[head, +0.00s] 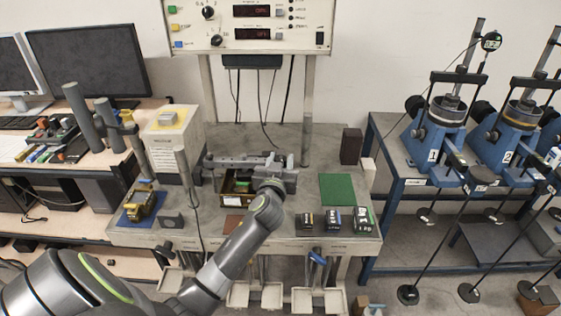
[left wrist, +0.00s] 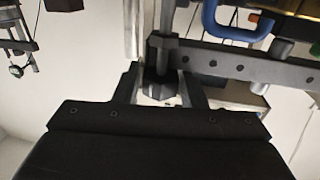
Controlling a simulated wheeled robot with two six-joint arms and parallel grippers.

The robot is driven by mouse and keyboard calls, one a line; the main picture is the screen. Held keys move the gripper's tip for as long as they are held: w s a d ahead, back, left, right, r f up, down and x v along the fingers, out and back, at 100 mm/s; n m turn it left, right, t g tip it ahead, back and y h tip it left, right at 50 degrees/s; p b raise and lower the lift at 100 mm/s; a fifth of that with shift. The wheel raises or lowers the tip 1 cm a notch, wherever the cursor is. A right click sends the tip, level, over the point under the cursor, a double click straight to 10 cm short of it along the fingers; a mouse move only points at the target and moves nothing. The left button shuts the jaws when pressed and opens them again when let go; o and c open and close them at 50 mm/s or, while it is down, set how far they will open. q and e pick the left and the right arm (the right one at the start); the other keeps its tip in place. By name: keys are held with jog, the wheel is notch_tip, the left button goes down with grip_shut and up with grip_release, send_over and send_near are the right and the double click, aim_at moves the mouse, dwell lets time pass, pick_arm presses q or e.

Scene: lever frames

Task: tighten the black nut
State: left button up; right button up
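The black nut (left wrist: 160,84) shows in the left wrist view as a dark faceted piece at the end of a dark threaded post, beside a grey drilled bar. My left gripper (left wrist: 160,88) has its two fingers apart, one on each side of the nut. Light gaps show between the fingers and the nut, so I see no firm grip. In the head view my left gripper (head: 272,186) is at the clamp-like grey fixture (head: 240,162) on the bench, and the wrist hides the nut there. My right gripper is not in view.
The grey bench (head: 240,138) carries a green mat (head: 338,189), several small black blocks (head: 333,219) and a dark upright block (head: 351,146). A control panel (head: 245,25) stands above it. Blue lever frames (head: 435,140) stand on a table at right. A blue hook-shaped part (left wrist: 212,25) is near the gripper.

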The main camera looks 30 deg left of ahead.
pick_arm(q)
jog(key=shift+o, duration=1.3)
jog(key=shift+s+d+f, duration=0.1)
jog(key=shift+s+d, duration=0.05)
jog(key=shift+s, duration=0.15)
jog(key=b+v, duration=0.4)
jog(key=v, duration=1.2)
jog(key=shift+s, duration=0.35)
